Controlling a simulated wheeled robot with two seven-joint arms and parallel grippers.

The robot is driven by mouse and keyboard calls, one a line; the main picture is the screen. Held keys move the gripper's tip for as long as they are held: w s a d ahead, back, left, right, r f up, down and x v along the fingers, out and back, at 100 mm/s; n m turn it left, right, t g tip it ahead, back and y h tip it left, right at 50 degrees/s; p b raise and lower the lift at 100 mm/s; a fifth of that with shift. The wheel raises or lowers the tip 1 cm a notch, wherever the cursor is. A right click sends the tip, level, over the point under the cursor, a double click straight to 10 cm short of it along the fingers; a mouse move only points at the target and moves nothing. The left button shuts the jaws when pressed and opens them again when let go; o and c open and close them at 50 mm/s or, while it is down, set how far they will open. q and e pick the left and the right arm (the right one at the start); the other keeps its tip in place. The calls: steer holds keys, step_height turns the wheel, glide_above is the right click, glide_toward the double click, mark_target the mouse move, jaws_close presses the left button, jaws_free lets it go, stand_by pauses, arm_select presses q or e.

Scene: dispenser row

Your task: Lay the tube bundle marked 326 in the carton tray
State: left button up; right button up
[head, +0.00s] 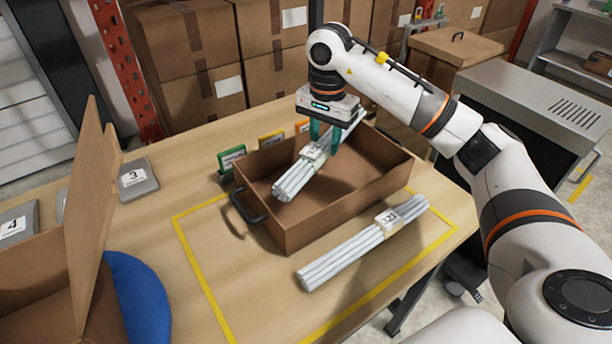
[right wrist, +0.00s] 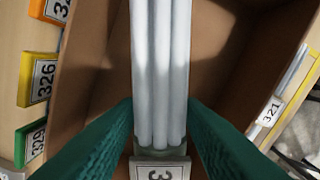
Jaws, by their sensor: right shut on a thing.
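My right gripper (head: 326,137) is shut on a bundle of pale grey tubes (head: 295,178), its teal fingers on either side of the bundle near its white label. The held bundle also shows in the right wrist view (right wrist: 160,70); only a "3" on its label is readable. The bundle is over the open brown carton tray (head: 340,208), tilted in the picture, and appears above the tray floor, with a shadow below. A second bundle marked 321 (head: 345,254) lies on the table in front of the tray. My left gripper is out of view.
Green, yellow (right wrist: 41,82) and orange number cards stand along the tray's far left side; the yellow reads 326, the green 329. A black handle (head: 248,208) sticks out from the tray's left wall. An open carton (head: 85,230) and a blue round thing (head: 137,300) are at left.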

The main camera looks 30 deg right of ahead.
step_height(320, 180, down, 6)
steer(key=shift+s+r, duration=0.1)
steer(key=shift+s, duration=0.05)
step_height(320, 180, down, 4)
steer(key=shift+r+p, duration=0.15)
steer(key=shift+p, duration=0.25)
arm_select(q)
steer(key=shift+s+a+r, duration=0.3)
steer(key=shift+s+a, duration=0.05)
arm_select(e)
steer(key=shift+f, duration=0.25)
steer(key=o, duration=1)
steer(key=shift+r, duration=0.1)
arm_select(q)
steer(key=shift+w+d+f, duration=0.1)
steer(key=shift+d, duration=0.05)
arm_select(e)
steer(key=shift+o, duration=0.2)
